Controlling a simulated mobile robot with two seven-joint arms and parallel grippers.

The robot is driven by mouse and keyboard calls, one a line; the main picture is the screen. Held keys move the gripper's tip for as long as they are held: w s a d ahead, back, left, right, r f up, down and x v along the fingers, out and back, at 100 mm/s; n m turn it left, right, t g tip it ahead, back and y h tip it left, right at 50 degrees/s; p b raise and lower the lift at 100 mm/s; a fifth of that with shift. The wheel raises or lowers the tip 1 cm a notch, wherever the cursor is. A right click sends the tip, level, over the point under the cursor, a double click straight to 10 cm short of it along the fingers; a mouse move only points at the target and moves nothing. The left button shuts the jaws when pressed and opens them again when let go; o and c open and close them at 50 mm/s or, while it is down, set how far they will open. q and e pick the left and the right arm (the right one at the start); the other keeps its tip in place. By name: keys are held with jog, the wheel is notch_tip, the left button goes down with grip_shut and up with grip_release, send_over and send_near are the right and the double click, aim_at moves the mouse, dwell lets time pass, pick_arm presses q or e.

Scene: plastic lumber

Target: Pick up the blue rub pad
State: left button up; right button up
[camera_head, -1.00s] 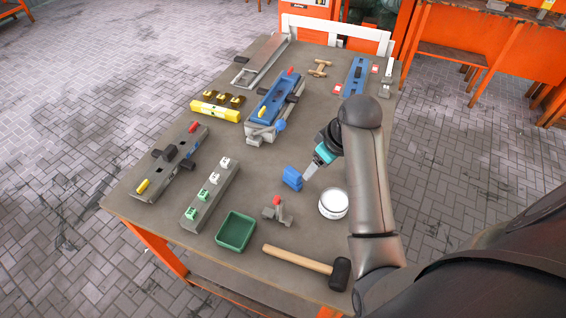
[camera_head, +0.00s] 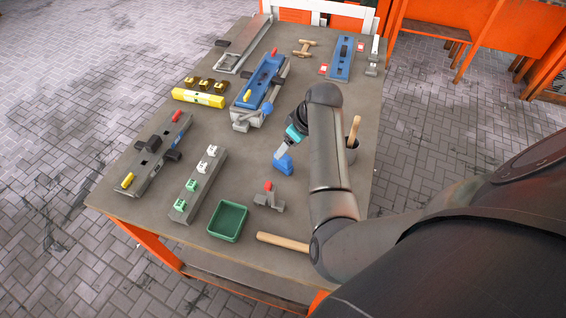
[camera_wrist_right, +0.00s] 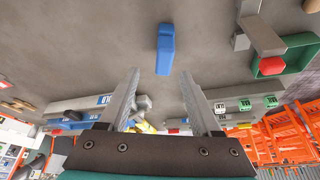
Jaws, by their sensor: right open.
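The blue rub pad (camera_head: 285,165) stands on the grey table, right of the table's middle. My right gripper (camera_head: 281,153) is at the pad's far upper-left side in the head view, its tips overlapping the pad's top edge there. In the right wrist view the blue pad (camera_wrist_right: 165,48) lies beyond the two spread fingers (camera_wrist_right: 159,76), with nothing between them. The gripper is open and apart from the pad in that view. My left gripper is not in view.
A small grey fixture with a red knob (camera_head: 268,197) and a green tray (camera_head: 228,222) are nearby. A blue-topped jig (camera_head: 262,85) lies farther back. A pot with a wooden handle (camera_head: 354,130) and a hammer handle (camera_head: 283,242) are partly hidden by my right arm.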

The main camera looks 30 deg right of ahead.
aim_at(284, 157)
jog(key=x, duration=0.3)
jog(key=shift+s+a+f+b, duration=0.2)
jog(key=shift+f+b, duration=0.15)
jog(key=shift+f, duration=0.05)
jog(key=shift+w+f, duration=0.25)
jog(key=shift+f, duration=0.4)
grip_shut()
